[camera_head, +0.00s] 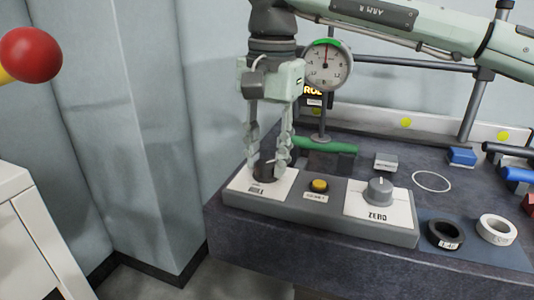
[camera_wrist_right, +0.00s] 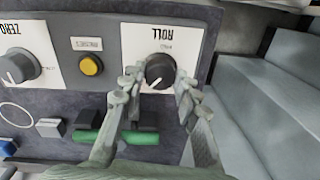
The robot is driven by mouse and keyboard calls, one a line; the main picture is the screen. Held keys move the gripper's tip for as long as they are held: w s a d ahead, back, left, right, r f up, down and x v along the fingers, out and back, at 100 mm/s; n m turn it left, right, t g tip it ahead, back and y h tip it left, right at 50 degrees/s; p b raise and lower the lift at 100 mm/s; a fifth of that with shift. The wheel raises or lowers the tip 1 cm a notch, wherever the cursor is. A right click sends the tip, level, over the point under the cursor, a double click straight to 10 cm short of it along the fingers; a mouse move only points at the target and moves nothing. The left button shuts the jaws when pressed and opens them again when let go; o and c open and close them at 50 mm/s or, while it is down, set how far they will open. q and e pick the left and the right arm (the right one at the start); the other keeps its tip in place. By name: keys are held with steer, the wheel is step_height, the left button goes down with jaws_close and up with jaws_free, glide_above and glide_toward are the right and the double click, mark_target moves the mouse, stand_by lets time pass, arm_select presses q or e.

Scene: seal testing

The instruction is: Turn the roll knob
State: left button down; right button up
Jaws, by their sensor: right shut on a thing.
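The roll knob (camera_head: 266,171) is a small dark knob with a pale pointer line. It sits on a white plate (camera_head: 285,184) at the left end of the grey control box. In the right wrist view the knob (camera_wrist_right: 160,70) lies between my fingertips, under the upside-down word ROLL. My right gripper (camera_head: 269,160) points down over the plate, with one finger on each side of the knob, shut on it. In the right wrist view my gripper (camera_wrist_right: 161,82) partly hides the knob's edges. My left gripper is not in view.
A yellow button (camera_head: 319,185) and the grey ZERO knob (camera_head: 380,190) share the box. A dial gauge (camera_head: 326,63) stands behind. A black ring (camera_head: 445,234) and a white ring (camera_head: 496,229) lie at the right.

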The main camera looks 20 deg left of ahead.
steer(key=m, duration=0.2)
steer(key=shift+m, duration=0.4)
steer(key=m, duration=0.3)
steer(key=shift+m, duration=0.3)
steer(key=shift+m+b, duration=0.3)
steer(key=shift+m, duration=0.2)
steer(key=m, duration=0.4)
steer(key=shift+m+b, duration=0.3)
steer(key=m, duration=0.3)
steer(key=shift+m+h, duration=0.3)
steer(key=m+b, duration=0.1)
steer(key=m, duration=0.2)
steer(key=shift+m, duration=0.3)
steer(key=m, duration=0.3)
steer(key=shift+m, duration=0.3)
steer(key=m+b, duration=0.1)
steer(key=m, duration=0.3)
steer(key=shift+a+h, duration=0.1)
steer(key=shift+h, duration=0.2)
steer(key=shift+m, duration=1)
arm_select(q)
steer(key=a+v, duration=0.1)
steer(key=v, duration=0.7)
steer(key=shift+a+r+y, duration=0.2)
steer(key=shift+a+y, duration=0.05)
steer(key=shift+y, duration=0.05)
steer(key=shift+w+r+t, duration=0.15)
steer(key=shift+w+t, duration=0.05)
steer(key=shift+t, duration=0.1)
